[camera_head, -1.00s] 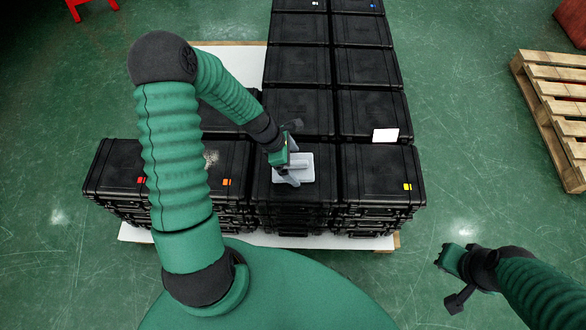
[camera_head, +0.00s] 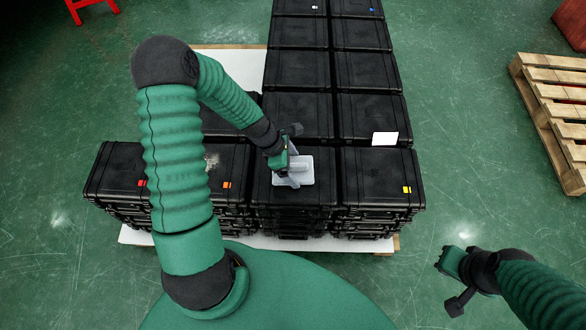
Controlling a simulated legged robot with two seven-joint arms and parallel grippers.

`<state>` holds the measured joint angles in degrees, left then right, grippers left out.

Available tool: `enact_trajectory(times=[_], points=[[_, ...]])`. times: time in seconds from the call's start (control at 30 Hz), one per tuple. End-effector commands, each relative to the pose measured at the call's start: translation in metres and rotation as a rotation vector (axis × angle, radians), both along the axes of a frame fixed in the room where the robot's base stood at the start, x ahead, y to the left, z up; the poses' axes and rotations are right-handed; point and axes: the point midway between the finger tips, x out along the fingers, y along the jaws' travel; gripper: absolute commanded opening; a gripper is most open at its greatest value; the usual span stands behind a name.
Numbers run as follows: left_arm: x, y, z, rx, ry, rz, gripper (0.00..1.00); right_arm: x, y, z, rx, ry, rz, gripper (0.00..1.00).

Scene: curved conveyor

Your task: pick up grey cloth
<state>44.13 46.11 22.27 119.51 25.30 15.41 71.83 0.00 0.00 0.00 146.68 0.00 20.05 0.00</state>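The grey cloth (camera_head: 304,171) is a small pale grey folded piece. It lies on top of a black case in the front row. My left gripper (camera_head: 292,172) is at the cloth's left part, with its pale fingers pointing down onto it. The fingers and cloth are close in colour, so I cannot tell whether they are closed on it. My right gripper (camera_head: 449,280) is at the lower right, over the green floor and away from the cases. Its fingers appear spread apart with nothing between them.
Black cases (camera_head: 375,178) are stacked in rows on a pale pallet base (camera_head: 270,243). A white card (camera_head: 385,139) lies on one case to the right. A wooden pallet (camera_head: 560,100) is at the far right. Green floor is clear between them.

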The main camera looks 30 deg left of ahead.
Motion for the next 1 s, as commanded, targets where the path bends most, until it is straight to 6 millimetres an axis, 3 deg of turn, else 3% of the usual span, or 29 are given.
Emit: enact_trajectory(times=[0.03, 0.23, 0.57, 0.83, 1.0], points=[[0.000, 0.000, 0.000, -0.001, 0.001, 0.001, 0.76, 0.000, 0.000, 0.000, 0.000, 0.000, 0.000, 0.00], [-0.001, 0.000, 0.000, -0.001, 0.002, 0.000, 0.51, 0.000, 0.000, 0.000, 0.000, 0.000, 0.000, 0.00], [0.000, 0.000, 0.002, -0.001, 0.001, 0.001, 0.50, 0.000, 0.000, -0.004, 0.000, 0.000, 0.000, 0.00], [0.000, 0.000, 0.047, 0.001, -0.001, 0.000, 0.50, 0.000, 0.000, 0.023, 0.000, 0.000, 0.000, 0.00], [-0.026, 0.026, 0.046, -0.002, 0.003, 0.006, 0.50, 0.000, 0.000, 0.026, 0.000, 0.000, 0.000, 0.00]])
